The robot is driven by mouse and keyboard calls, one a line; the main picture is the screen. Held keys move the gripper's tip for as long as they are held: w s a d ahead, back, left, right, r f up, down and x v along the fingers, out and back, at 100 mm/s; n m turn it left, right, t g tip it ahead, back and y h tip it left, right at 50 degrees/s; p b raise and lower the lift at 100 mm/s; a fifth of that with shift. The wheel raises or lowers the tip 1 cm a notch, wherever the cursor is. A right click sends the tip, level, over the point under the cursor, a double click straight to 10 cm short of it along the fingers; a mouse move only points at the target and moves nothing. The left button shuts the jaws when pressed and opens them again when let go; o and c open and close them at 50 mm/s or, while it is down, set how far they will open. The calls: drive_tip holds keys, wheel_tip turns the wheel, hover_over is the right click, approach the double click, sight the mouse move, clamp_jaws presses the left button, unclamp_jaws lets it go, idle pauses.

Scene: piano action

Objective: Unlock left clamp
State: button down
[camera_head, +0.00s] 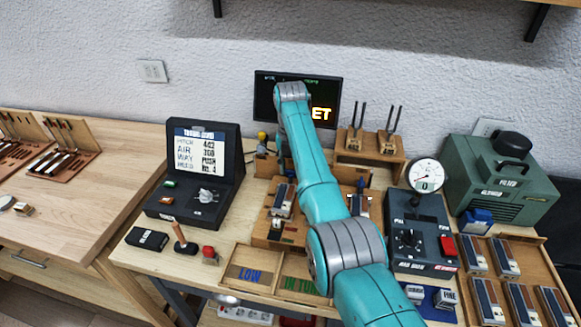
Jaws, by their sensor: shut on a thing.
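My teal arm with grey joints rises from the bottom right and reaches up over the middle of the bench. Its gripper is hidden behind the arm, so I cannot see its fingers or what they touch. A wooden fixture (262,231) stands under the arm and is partly covered by it. A small block with a metallic top (281,201) sits on its left side. A small blue part (361,184), perhaps a clamp handle, shows right of the arm. The left clamp cannot be clearly made out; the arm covers much of that area.
A black case with a tuning display (207,147) stands left. A control box with a gauge (424,176) and a green machine (500,180) stand right. A monitor (263,100) is behind, partly covered by my arm.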

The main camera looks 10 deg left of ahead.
drive_tip(key=c, duration=0.8)
unclamp_jaws()
drive_tip(key=shift+o, duration=0.2)
wheel_tip(320, 180, up, 12)
drive_tip(key=shift+s, duration=0.1)
